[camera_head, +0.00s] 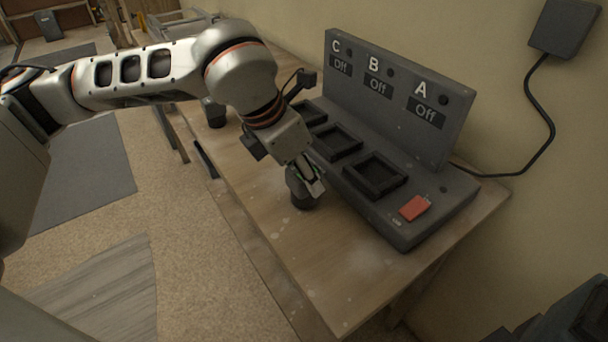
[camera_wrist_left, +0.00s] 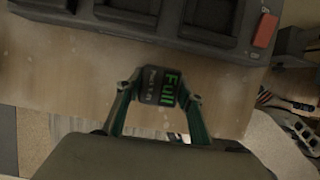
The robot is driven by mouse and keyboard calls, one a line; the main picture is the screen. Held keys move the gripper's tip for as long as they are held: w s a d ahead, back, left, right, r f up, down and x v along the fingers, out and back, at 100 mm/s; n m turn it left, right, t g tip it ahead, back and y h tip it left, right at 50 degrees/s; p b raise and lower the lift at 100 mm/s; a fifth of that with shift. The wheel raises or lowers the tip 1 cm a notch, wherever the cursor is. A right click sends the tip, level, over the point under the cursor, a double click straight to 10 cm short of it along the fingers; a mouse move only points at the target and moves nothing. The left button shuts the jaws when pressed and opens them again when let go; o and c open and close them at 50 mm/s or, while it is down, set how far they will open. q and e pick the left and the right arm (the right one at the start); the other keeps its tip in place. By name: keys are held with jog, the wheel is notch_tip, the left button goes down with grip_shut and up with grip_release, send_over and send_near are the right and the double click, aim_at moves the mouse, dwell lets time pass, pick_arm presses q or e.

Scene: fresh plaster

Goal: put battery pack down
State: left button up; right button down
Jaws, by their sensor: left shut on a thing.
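The battery pack (camera_head: 301,198) is a dark upright block over the wooden table (camera_head: 285,232), left of the charging station. In the left wrist view the pack (camera_wrist_left: 158,86) shows green letters reading "Full". My left gripper (camera_head: 308,178) is shut on it, with a finger on each side in the wrist view (camera_wrist_left: 161,90). I cannot tell whether the pack touches the table. The grey charging station (camera_head: 440,205) has three square recesses that look empty, and its panels C, B and A read "Off". My right gripper is not in view.
A red part (camera_head: 414,207) sits at the station's near end. Another dark object (camera_head: 214,113) stands farther back on the table. A cable runs from the station to a wall box (camera_head: 563,27). The tabletop in front of the pack is clear.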

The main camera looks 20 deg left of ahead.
pick_arm(q)
jog(key=shift+f, duration=0.2)
jog(key=shift+f, duration=0.15)
jog(key=o, duration=1.5)
jog(key=shift+r, duration=0.35)
jog(key=v, duration=1.1)
jog(key=shift+s+r+p, duration=0.25)
jog(key=shift+r+p, duration=0.05)
jog(key=shift+p, duration=0.15)
jog(key=shift+a, duration=0.1)
